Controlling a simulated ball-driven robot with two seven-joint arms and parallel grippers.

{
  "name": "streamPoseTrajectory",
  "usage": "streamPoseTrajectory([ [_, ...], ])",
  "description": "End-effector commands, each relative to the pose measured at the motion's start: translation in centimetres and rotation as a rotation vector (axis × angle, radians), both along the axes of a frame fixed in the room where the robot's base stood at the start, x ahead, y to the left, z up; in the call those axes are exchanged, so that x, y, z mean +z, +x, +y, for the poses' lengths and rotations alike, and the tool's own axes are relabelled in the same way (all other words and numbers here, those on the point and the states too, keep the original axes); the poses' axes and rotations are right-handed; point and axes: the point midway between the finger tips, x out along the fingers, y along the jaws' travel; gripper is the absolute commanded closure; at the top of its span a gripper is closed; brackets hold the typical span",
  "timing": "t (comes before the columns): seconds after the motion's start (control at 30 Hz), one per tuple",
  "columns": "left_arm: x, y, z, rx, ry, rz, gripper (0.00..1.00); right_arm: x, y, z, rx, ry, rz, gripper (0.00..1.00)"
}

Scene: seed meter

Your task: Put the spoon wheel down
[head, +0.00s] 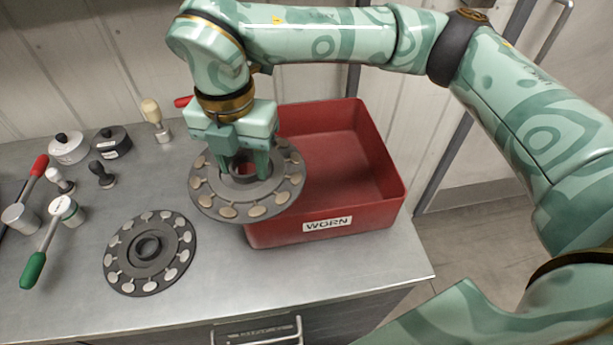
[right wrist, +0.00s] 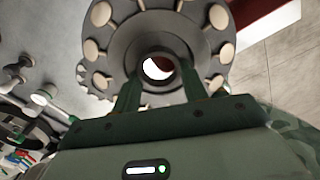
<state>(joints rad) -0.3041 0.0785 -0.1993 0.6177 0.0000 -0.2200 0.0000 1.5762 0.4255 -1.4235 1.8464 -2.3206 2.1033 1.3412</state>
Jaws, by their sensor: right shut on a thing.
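A grey spoon wheel (head: 262,201) with pale round spoons around its rim hangs in my right gripper (head: 245,165), whose fingers are shut on its raised central hub. It is above the table, overlapping the left edge of the red bin in the head view. In the right wrist view the held spoon wheel (right wrist: 120,60) fills the top, with the fingers (right wrist: 160,95) at its hub ring. A second, similar spoon wheel (head: 150,252) lies flat on the metal table (head: 215,300) at the front left. My left gripper is not in view.
The red bin labelled WORN (head: 375,215) stands at the table's right side and looks empty where visible. At the left are a red-handled tool (head: 38,166), a green-handled tool (head: 34,268), knobs and round lidded parts (head: 69,148). The table front is clear.

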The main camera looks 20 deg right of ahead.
Motion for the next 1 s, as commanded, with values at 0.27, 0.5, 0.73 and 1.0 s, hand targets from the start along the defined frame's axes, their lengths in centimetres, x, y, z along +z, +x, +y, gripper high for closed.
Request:
streamPoseTrajectory([
  [0.27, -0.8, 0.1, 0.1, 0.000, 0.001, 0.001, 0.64, -2.5, 1.0, -4.1, -0.007, 0.000, 0.003, 0.78],
  [0.5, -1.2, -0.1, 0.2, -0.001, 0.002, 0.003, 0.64, -5.2, 2.1, -9.3, -0.005, -0.001, 0.002, 0.78],
  [0.73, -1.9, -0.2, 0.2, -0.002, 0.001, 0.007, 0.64, -8.8, 2.8, -12.1, -0.002, 0.000, 0.001, 0.78],
  [1.0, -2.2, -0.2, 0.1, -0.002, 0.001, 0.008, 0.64, -10.4, 3.1, -13.4, -0.001, 0.000, 0.000, 0.78],
])
